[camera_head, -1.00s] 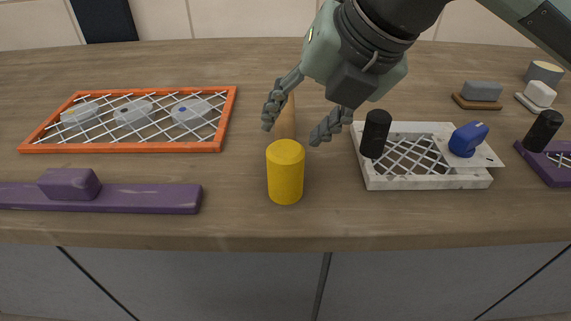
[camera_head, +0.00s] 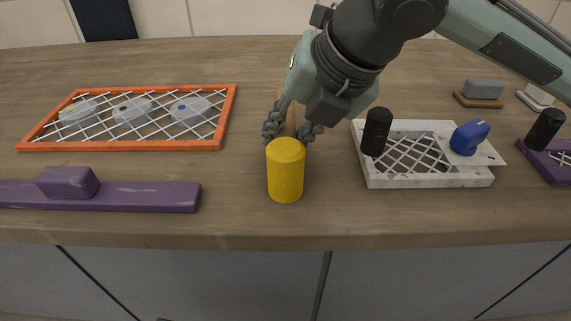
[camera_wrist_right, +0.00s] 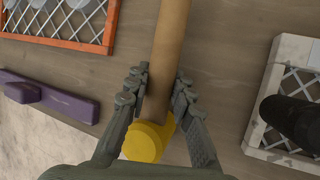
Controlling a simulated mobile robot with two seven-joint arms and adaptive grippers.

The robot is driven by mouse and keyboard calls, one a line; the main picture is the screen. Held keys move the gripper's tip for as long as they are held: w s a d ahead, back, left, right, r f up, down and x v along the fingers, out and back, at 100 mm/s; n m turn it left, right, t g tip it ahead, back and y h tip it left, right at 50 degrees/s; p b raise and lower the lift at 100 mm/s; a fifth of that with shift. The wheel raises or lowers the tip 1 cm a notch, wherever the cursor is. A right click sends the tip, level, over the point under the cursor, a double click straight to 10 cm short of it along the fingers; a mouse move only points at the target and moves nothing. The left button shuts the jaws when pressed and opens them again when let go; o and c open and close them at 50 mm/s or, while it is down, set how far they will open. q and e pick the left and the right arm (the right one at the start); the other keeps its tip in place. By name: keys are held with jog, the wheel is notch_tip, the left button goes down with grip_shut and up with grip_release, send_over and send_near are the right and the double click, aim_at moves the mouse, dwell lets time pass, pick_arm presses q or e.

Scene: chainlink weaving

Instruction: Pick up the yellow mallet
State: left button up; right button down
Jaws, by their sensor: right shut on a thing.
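The yellow mallet lies on the wooden counter, its yellow head (camera_head: 286,172) toward the front edge and its wooden handle (camera_wrist_right: 167,55) running back from it. In the head view most of the handle is hidden behind my right gripper (camera_head: 292,132). My right gripper is shut on the handle just behind the head; the right wrist view shows its fingers (camera_wrist_right: 160,95) on both sides of the handle. The yellow head (camera_wrist_right: 146,141) is partly covered by the gripper in that view. My left gripper is not in view.
An orange frame (camera_head: 228,110) with crossed wires lies to the left, over several clear containers. A purple bar with a block (camera_head: 120,197) lies at front left. A white frame (camera_head: 430,181) with a black cylinder (camera_head: 376,132) and blue piece (camera_head: 469,138) stands close on the right.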

jog(key=shift+r, duration=0.1)
jog(key=shift+r, duration=0.5)
jog(key=r, duration=0.2)
jog(key=a+r, duration=0.1)
jog(key=shift+s+r, duration=0.15)
jog(key=shift+r, duration=0.25)
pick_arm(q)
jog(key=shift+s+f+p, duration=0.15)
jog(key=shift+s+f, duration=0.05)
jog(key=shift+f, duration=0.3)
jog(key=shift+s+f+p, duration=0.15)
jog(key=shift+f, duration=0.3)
pick_arm(e)
jog(key=s+a+r, duration=0.3)
jog(key=a+r, duration=0.3)
jog(key=a, duration=0.4)
jog(key=shift+a, duration=0.1)
